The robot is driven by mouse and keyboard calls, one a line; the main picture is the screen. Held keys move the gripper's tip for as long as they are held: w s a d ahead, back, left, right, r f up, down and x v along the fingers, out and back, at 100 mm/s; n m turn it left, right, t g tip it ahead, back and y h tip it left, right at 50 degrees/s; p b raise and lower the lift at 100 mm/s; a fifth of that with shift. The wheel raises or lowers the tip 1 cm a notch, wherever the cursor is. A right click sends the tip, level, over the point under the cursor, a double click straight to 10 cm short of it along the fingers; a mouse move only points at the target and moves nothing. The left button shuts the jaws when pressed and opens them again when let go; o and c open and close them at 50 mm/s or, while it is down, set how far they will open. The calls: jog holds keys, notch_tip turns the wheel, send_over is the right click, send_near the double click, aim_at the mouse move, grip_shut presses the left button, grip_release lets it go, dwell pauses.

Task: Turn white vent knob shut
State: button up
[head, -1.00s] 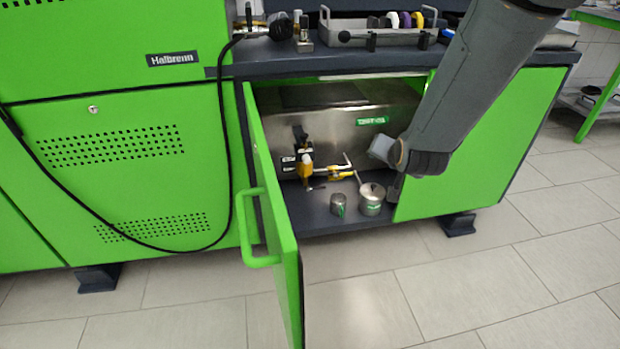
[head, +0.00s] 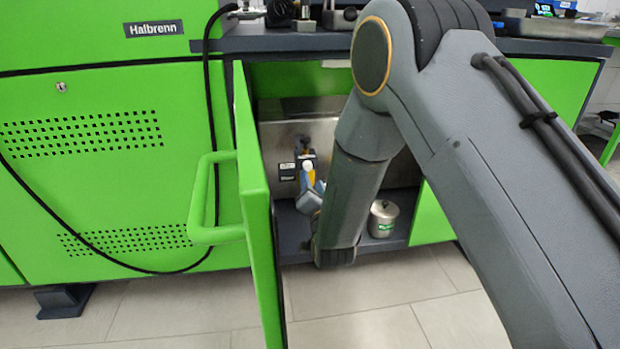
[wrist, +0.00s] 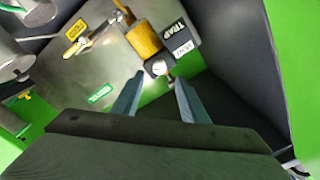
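The white vent knob (wrist: 159,68) is a small round white piece in the wrist view, beside a small black-and-white label (wrist: 183,50) and below the brass-yellow trap body (wrist: 145,38). My gripper (wrist: 159,79) is open, with its two blue-grey fingers apart. The knob shows just beyond and between the fingertips. I cannot tell whether they touch it. In the head view my gripper (head: 311,196) is inside the cabinet in front of the yellow body (head: 308,174).
The open green door (head: 255,190) with its handle stands left of my arm. A lidded metal pot (head: 382,219) stands on the cabinet floor to the right. In the wrist view a yellow-tagged valve lever (wrist: 77,46) and a TRAP label (wrist: 175,31) are near the yellow body.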

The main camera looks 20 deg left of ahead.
aim_at(308, 168)
jog(key=b+x, duration=0.3)
jog(key=x, duration=0.4)
jog(key=shift+d, duration=0.1)
grip_shut()
